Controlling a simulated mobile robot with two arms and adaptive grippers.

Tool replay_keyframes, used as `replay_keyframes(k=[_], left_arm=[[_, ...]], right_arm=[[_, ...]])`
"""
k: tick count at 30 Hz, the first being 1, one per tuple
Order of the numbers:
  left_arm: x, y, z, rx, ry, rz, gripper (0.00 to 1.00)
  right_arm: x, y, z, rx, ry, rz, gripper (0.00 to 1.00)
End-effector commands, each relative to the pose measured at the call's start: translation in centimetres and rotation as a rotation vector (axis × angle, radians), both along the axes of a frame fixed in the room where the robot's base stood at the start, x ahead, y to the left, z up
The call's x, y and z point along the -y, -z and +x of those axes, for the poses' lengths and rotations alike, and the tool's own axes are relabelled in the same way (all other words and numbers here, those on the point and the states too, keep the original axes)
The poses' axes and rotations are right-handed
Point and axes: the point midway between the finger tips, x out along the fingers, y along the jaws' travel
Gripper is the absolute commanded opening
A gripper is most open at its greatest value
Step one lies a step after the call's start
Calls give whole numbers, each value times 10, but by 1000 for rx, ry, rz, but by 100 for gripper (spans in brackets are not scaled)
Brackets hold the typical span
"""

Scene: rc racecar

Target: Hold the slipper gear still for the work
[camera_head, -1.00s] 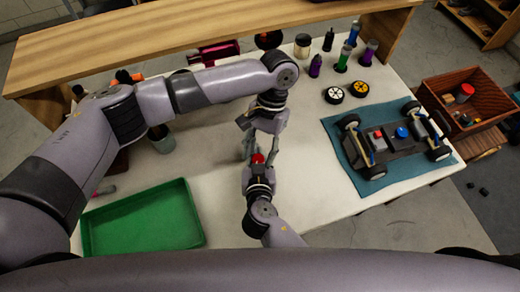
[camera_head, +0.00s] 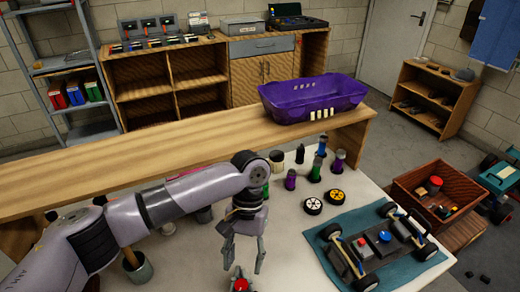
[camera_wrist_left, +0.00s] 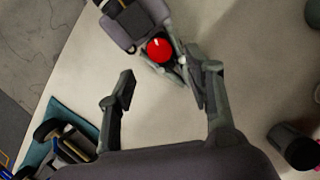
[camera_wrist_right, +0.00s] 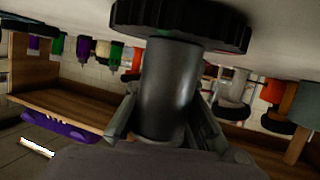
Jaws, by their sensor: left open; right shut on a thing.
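A dark toothed wheel (camera_wrist_right: 180,18) on a grey cylinder (camera_wrist_right: 166,90), apparently the slipper gear, fills the upper middle of the right wrist view. My right gripper (camera_wrist_right: 163,118) is shut on the cylinder, one finger on each side. A red round top (camera_wrist_left: 159,50) shows at my right gripper in the left wrist view, and at the bottom edge of the head view (camera_head: 240,285). I cannot tell whether it belongs to the gear. My left gripper (camera_head: 245,262) is open and empty, its fingers (camera_wrist_left: 165,75) pointing toward the red top and right gripper.
An RC car chassis (camera_head: 372,245) lies on a teal mat (camera_head: 318,238) at the right of the white table. Two wheels (camera_head: 324,203) and several bottles stand behind. A wooden shelf (camera_head: 215,138) with a purple bin (camera_head: 312,98) runs along the back. Bare table surrounds the grippers.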

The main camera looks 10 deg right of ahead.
Motion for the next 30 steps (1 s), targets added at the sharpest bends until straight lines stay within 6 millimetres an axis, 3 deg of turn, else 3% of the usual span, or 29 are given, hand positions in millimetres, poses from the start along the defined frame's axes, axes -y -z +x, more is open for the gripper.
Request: replay_keyframes(k=[10,30], left_arm=[[9,-66,26,2,1,0,47],[-11,51,-23,12,-25,-1,47]], right_arm=[[0,0,0,0,0,0,0],[0,0,0,0,0,0,0]])
